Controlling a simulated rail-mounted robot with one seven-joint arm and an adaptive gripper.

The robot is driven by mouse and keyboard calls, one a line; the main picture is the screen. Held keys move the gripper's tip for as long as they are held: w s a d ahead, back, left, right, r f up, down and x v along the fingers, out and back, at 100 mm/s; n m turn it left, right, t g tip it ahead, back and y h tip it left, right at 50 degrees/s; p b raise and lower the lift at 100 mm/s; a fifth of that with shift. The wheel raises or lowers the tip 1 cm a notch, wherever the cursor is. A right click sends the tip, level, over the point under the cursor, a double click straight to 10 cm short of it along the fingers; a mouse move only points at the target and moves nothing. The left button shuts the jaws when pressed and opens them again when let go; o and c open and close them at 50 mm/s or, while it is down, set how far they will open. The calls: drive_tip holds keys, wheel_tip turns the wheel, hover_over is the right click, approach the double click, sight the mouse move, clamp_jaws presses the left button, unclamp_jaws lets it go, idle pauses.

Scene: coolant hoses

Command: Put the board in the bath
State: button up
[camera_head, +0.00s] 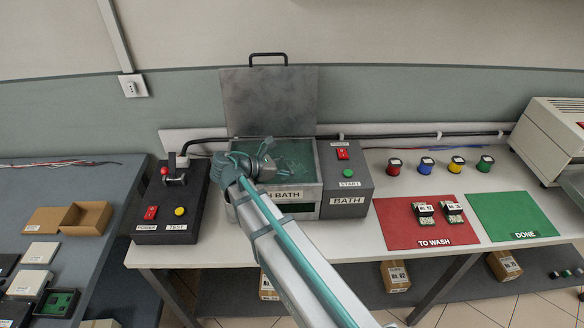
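The bath (310,178) stands on the white bench, its grey lid (285,95) raised behind it and its greenish inside visible. My arm reaches across the front of the bath, and my gripper (262,160) is over or inside its left part. The fingertips are too small and cluttered to tell if they are open or hold anything. Two small labelled boards (424,216) (453,212) are side by side on the red TO WASH mat (398,232) to the right.
A grey control box (345,170) with a red switch and green START button adjoins the bath. A black test box (170,205) stands at left. The green DONE mat (512,217) is empty.

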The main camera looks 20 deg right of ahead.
sight(287, 168)
drive_tip(key=shift+f, duration=0.15)
drive_tip(key=o, duration=1.2)
drive_tip(key=shift+r, duration=0.2)
drive_tip(key=b+v, duration=0.1)
drive_tip(key=v, duration=0.5)
drive_tip(key=shift+w+a, duration=0.1)
drive_tip(key=shift+a+r, duration=0.3)
drive_tip(key=shift+a, duration=0.3)
drive_tip(key=shift+r, duration=0.1)
